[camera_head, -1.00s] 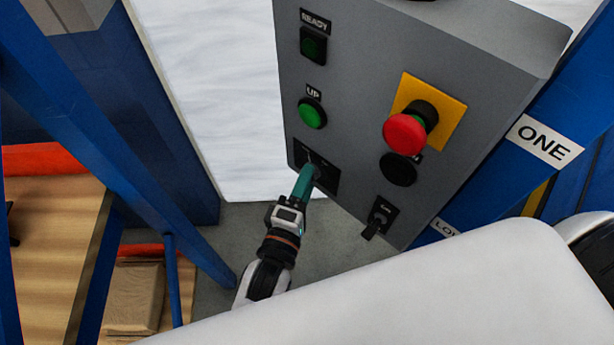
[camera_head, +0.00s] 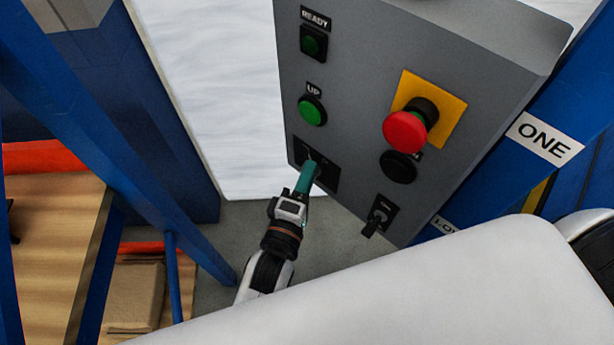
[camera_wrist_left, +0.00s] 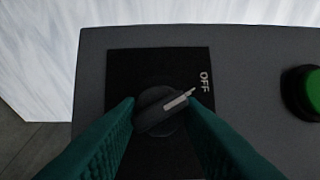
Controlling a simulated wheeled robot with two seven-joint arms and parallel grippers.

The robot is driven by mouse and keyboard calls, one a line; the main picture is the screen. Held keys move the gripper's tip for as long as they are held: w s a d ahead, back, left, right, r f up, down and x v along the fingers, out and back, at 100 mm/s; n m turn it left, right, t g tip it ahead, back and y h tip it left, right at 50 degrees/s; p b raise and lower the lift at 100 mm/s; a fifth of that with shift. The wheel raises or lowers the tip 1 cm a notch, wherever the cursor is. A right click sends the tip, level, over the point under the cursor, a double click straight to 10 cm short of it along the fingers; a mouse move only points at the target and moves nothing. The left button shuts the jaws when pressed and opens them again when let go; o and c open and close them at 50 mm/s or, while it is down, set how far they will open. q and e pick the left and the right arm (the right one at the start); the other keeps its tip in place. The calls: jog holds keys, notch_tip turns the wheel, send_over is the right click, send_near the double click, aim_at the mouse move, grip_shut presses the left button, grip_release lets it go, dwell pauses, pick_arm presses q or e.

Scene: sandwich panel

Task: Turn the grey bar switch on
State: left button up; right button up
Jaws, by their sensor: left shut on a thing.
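The grey bar switch (camera_wrist_left: 163,110) is a round dark knob with a lighter grey bar, on a black plate (camera_wrist_left: 155,62). In the left wrist view its bar slants up to the right, its end near the lower side of the OFF label (camera_wrist_left: 204,81). My left gripper (camera_wrist_left: 160,104) has its teal fingers on both sides of the knob and is shut on it. In the head view the left gripper (camera_head: 307,178) reaches the black plate (camera_head: 331,180) low on the grey panel and hides most of the knob. My right gripper is not in view.
The grey panel (camera_head: 350,95) also carries a green UP button (camera_head: 312,110), a READY light (camera_head: 312,43), a red emergency button (camera_head: 405,132), a black button (camera_head: 398,167) and a small black switch (camera_head: 378,217). Blue posts (camera_head: 95,130) stand left of the arm.

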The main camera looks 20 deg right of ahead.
pick_arm(q)
jog(key=shift+f, duration=0.1)
jog(key=shift+w+a+f+m+h+b, duration=0.1)
jog(key=shift+m+h+b, duration=0.65)
jog(key=shift+m, duration=1.45)
jog(key=shift+w+d+f+m+h+b, duration=0.15)
jog(key=shift+m+h+b, duration=0.6)
jog(key=shift+m, duration=1.45)
jog(key=shift+s+a+f+m+h+b, duration=0.15)
jog(key=shift+m+h+b, duration=0.3)
jog(key=shift+m+h, duration=1.15)
jog(key=shift+w+m+y, duration=0.1)
jog(key=shift+m+y, duration=0.4)
jog(key=shift+m, duration=0.4)
jog(key=o, duration=1)
jog(key=shift+c, duration=0.2)
